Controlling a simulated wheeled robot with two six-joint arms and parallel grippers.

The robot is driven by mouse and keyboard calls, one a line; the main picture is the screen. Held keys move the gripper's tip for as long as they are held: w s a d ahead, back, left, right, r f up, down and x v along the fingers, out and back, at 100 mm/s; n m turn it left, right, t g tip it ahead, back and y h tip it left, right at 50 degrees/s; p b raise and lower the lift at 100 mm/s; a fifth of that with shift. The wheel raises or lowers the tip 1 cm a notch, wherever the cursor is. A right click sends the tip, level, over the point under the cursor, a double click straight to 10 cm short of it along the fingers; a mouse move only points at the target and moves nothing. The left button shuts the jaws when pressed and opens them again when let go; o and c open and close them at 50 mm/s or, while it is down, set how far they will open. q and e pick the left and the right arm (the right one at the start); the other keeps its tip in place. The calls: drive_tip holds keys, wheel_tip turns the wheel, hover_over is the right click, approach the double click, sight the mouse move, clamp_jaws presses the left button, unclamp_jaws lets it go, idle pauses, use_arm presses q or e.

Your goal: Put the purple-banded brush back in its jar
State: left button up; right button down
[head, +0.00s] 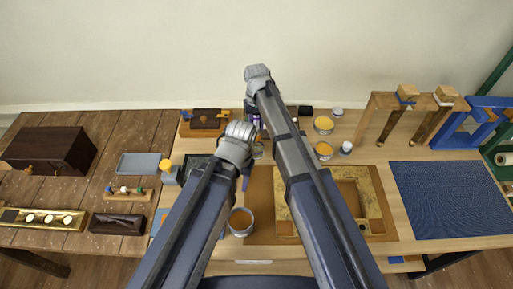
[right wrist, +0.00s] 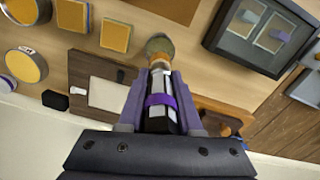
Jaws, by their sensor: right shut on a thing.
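The purple-banded brush (right wrist: 161,103) is between the fingers of my right gripper (right wrist: 160,82) in the right wrist view. Its handle is dark and silver, with a purple band and a rounded brownish head beyond the fingertips. My right gripper is shut on it, above the table. In the head view my arms hide most of the right gripper; a bit of purple shows beside the arm. My left gripper (head: 246,183) is mostly hidden behind its own wrist, so its jaws cannot be judged. A round grey-rimmed jar (head: 240,222) stands near the table's front; I cannot tell whether it is the brush's jar.
Yellow-filled tins (head: 323,125) stand right of my right arm. A gilt frame-like piece (head: 374,208) lies on the table under that arm. A blue mat (head: 448,198) lies right. A dark wooden box (head: 50,150) and grey tray (head: 140,164) are left. A wooden stand (head: 372,103) is at the back right.

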sight(257, 135)
use_arm(q)
wheel_tip(257, 135, down, 6)
drive_tip(key=b, duration=0.4)
drive_tip(key=shift+r+b, duration=0.25)
drive_tip(key=shift+b, duration=0.1)
use_arm(e)
wheel_tip(257, 135, down, 6)
drive_tip(key=shift+r, duration=0.25)
use_arm(q)
wheel_tip(257, 135, down, 4)
drive_tip(key=b, duration=0.3)
drive_tip(key=shift+r+b, duration=0.15)
drive_tip(key=shift+b, duration=0.2)
use_arm(e)
wheel_tip(257, 135, down, 4)
drive_tip(key=shift+r, duration=0.2)
drive_tip(key=shift+f, duration=0.15)
drive_tip(key=c, duration=0.6)
unclamp_jaws()
